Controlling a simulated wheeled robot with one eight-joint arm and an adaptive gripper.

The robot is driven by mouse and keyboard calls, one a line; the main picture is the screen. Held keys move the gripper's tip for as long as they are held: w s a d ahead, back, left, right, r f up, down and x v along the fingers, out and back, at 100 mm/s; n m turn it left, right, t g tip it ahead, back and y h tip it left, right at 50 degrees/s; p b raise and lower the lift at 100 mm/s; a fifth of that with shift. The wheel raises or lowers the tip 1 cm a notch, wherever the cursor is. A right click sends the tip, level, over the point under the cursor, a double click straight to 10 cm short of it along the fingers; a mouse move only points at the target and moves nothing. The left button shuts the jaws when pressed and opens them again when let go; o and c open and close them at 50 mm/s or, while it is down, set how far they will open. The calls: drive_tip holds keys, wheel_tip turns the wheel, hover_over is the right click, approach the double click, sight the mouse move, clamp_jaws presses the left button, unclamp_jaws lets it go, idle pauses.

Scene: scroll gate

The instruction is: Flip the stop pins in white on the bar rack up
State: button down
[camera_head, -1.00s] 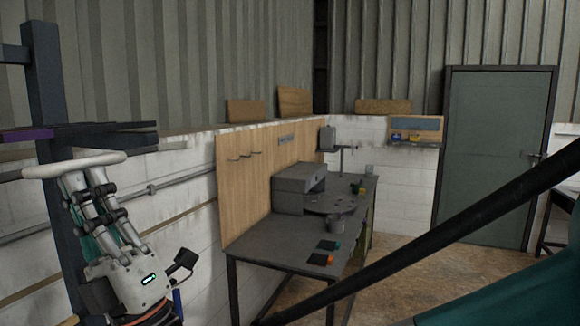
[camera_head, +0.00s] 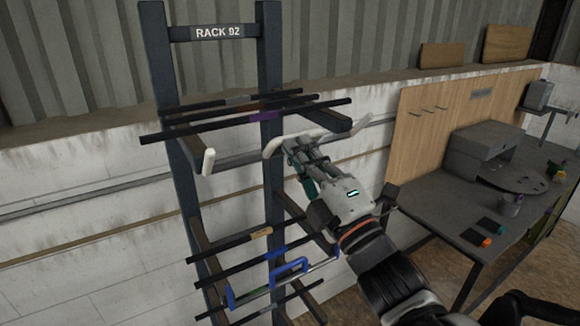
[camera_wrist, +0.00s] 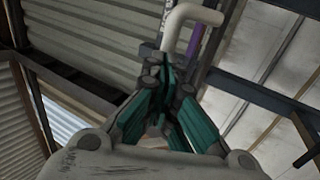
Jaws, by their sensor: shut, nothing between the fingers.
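A white stop pin (camera_head: 208,161) hangs with its end pointing down at the tip of the upper left rack arm. A white bent rod (camera_head: 277,146) runs along the upper right rack arm. My gripper (camera_head: 292,147) is shut with nothing between its fingers, its tips close under this rod. I cannot tell whether they touch it. In the wrist view the bent white rod (camera_wrist: 191,14) shows just beyond the dark and teal fingers (camera_wrist: 168,85). The bar rack (camera_head: 160,60) is a dark frame labelled RACK 92.
Dark bars (camera_head: 185,133) lie across the upper rack arms, one with a purple band. Lower bars (camera_head: 230,245) and a blue cranked rod (camera_head: 290,265) sit beneath, left of my arm. A grey workbench (camera_head: 455,205) stands to the right.

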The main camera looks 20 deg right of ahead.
sight(291, 135)
drive_tip(key=shift+g, duration=0.6)
drive_tip(key=shift+w+a+r+p, duration=0.25)
drive_tip(key=shift+w+r+p, duration=0.6)
drive_tip(key=shift+p, duration=0.15)
drive_tip(key=shift+w+a+r+p, duration=0.2)
drive_tip(key=shift+w+r+p, duration=0.5)
drive_tip(key=shift+r+p, duration=0.25)
drive_tip(key=shift+w+f, duration=0.1)
